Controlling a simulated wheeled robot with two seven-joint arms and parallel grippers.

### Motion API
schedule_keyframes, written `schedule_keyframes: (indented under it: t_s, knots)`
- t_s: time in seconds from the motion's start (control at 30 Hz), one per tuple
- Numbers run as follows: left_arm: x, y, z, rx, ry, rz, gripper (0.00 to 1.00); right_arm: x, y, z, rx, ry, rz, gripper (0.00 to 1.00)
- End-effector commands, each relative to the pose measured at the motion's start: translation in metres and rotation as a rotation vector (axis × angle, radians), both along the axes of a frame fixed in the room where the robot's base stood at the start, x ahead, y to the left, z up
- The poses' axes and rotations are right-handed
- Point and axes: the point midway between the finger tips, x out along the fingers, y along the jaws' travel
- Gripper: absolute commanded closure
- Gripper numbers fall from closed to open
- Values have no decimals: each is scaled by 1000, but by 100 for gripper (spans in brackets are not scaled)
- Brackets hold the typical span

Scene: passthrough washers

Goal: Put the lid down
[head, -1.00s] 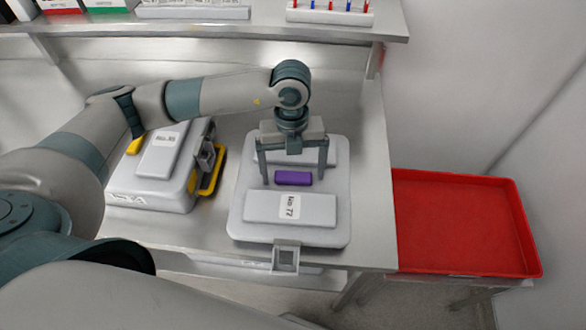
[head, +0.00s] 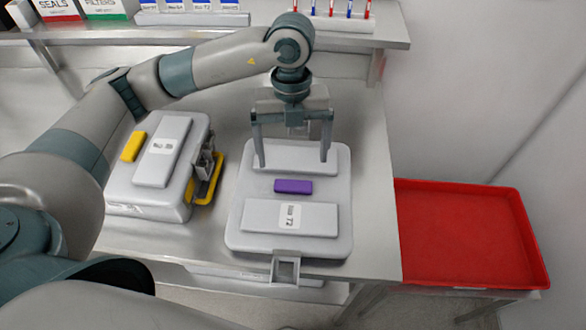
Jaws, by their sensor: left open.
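The lid (head: 238,236) is a light grey panel with two raised bars, a label and a purple block (head: 293,186) in its middle. It lies flat at the front right of the metal table. My left gripper (head: 292,160) is open above the far part of the lid, behind the purple block, with nothing between its fingers. My right gripper is not in view. What lies under the lid is hidden.
A grey case (head: 119,190) with a yellow block (head: 132,147) on top and a yellow-and-grey latch stands left of the lid. A red tray (head: 470,235) is at the right. A shelf (head: 200,33) with boxes and racks runs along the back.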

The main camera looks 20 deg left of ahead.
Motion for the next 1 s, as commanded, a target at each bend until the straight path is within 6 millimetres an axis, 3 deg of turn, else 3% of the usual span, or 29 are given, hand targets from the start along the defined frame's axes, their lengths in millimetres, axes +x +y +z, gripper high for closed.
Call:
schedule_keyframes:
  t_s: [0.3, 1.0]
  knots:
    - [4, 2, 32, 0, 0, 0, 8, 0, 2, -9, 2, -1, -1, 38]
    - [3, 2, 34, 1, 0, -1, 8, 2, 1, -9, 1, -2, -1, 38]
